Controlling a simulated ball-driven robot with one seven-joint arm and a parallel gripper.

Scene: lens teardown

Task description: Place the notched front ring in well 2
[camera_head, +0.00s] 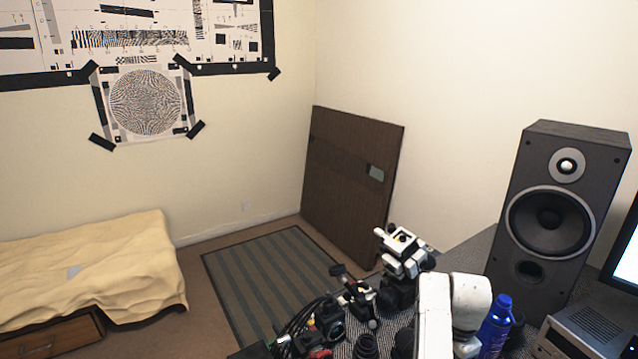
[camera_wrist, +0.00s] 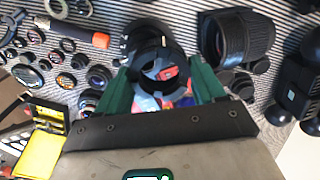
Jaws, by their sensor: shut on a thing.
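In the wrist view, my gripper (camera_wrist: 160,76) has its two green fingers on either side of a black notched ring (camera_wrist: 157,53) and is shut on it. The ring is held above the table, and small red, blue and white shapes show through its opening. I cannot make out well 2 or any numbered well in either view. In the head view, my white arm stands at the lower right, and the gripper and ring cannot be made out.
Several small lenses and rings lie left of the ring in the wrist view, such as a round lens (camera_wrist: 99,76). A large black lens barrel (camera_wrist: 238,38) stands right. A yellow box (camera_wrist: 42,152) is lower left. A speaker (camera_head: 556,215) and blue bottle (camera_head: 496,325) flank the table's right.

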